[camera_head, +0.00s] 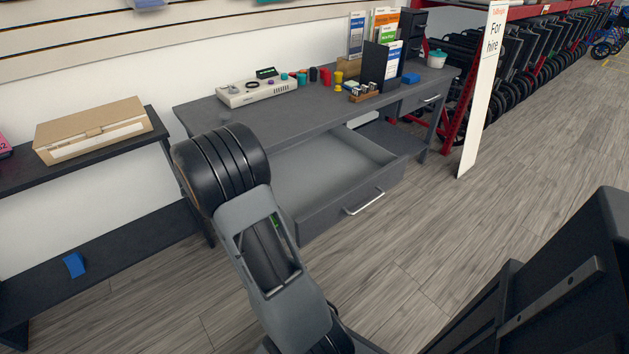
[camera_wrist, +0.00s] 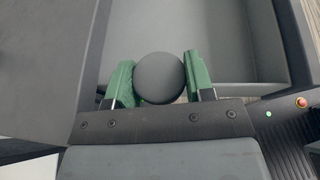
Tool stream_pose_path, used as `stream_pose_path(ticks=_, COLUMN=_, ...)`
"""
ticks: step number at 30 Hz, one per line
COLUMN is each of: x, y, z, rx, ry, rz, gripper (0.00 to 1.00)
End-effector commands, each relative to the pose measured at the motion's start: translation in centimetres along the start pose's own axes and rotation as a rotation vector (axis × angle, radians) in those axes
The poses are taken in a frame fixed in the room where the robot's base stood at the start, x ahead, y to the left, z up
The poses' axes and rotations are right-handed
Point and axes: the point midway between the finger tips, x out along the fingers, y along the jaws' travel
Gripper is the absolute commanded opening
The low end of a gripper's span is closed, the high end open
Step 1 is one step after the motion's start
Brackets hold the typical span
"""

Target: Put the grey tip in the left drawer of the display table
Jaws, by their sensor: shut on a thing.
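The grey tip (camera_wrist: 160,74) is a round dark grey knob in the wrist view. My gripper (camera_wrist: 158,84) is shut on it, with a green finger pad on each side. The left drawer (camera_head: 330,168) of the display table (camera_head: 310,114) is pulled open and its visible interior is empty. In the wrist view the tip appears in front of the drawer's inside (camera_wrist: 226,42); its exact height above the drawer floor cannot be told. In the head view my arm hides the tip and most of the gripper.
The right drawer (camera_head: 415,102) looks shut. The tabletop holds a white device (camera_head: 257,92), small coloured pots, a dark leaflet holder (camera_head: 378,68) and a blue block (camera_head: 410,78). A shelf with a cardboard box (camera_head: 93,130) stands left. The floor in front is clear.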

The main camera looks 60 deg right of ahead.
Motion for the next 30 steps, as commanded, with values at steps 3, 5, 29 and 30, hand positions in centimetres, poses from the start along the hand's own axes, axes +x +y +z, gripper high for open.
stream_pose_path(ticks=3, x=4.2, y=-1.7, z=1.6, rx=0.053, ry=0.0, rz=-0.124, gripper=0.26)
stream_pose_path(ticks=5, x=5.5, y=-2.4, z=2.3, rx=0.07, ry=0.0, rz=-0.166, gripper=0.26)
stream_pose_path(ticks=29, x=22.1, y=-3.8, z=1.0, rx=0.102, ry=0.0, rz=-0.251, gripper=0.26)
stream_pose_path(ticks=30, x=22.5, y=-3.8, z=0.8, rx=0.102, ry=-0.001, rz=-0.251, gripper=0.26)
